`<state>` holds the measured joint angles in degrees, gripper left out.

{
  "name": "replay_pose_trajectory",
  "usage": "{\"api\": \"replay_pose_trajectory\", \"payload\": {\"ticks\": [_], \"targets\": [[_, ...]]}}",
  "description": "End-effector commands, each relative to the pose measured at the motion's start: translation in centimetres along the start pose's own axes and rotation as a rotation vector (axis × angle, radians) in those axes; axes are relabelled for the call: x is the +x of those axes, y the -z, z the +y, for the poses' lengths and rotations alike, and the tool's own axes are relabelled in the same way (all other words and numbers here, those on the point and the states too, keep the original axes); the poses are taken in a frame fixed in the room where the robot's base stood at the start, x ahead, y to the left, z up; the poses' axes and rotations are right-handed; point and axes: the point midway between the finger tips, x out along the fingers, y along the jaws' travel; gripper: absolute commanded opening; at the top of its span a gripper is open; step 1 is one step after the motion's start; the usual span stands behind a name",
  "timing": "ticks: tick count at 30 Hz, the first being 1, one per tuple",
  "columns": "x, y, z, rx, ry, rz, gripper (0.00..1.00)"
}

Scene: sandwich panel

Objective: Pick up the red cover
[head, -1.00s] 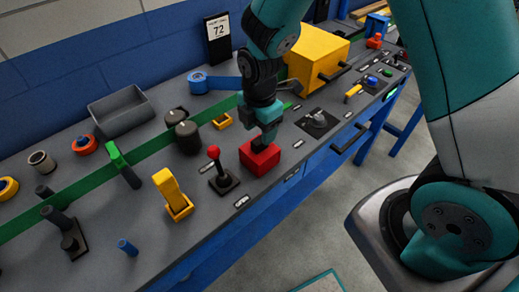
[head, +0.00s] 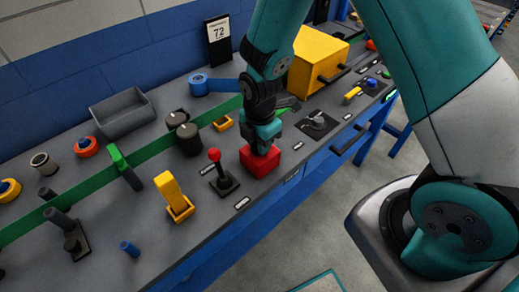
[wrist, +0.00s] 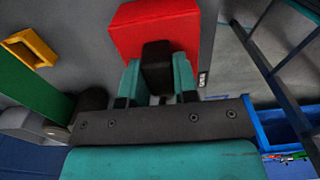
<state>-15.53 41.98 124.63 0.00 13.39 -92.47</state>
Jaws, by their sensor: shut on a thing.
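The red cover (head: 260,162) is a red box-shaped piece on the grey bench, right of a lever with a red ball. In the wrist view the red cover (wrist: 153,30) has a black knob (wrist: 157,65) on its top. My gripper (head: 264,145) comes down on the cover from above. In the wrist view the teal fingers of my gripper (wrist: 157,80) are on either side of the knob and shut on it. The cover looks level; I cannot tell whether its underside touches the bench.
The red-ball lever (head: 215,157) stands close on the left. A black plate with a grey knob (head: 318,122) lies to the right. A yellow box (head: 317,62) stands behind on the right. A yellow lever (head: 172,195) and a grey bin (head: 122,113) are farther left.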

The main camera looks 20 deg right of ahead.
Motion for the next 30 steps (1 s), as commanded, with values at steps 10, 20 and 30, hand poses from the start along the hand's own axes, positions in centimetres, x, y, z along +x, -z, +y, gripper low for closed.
{"api": "replay_pose_trajectory", "payload": {"ticks": [10, 20, 30], "targets": [[-2.4, 0.0, 0.1, 0.0, -0.005, 0.0, 0.02], [-12.1, 0.0, 0.1, 0.0, -0.01, 0.0, 0.02], [-19.0, 0.0, 0.1, 0.0, -0.004, 0.0, 0.02]]}}
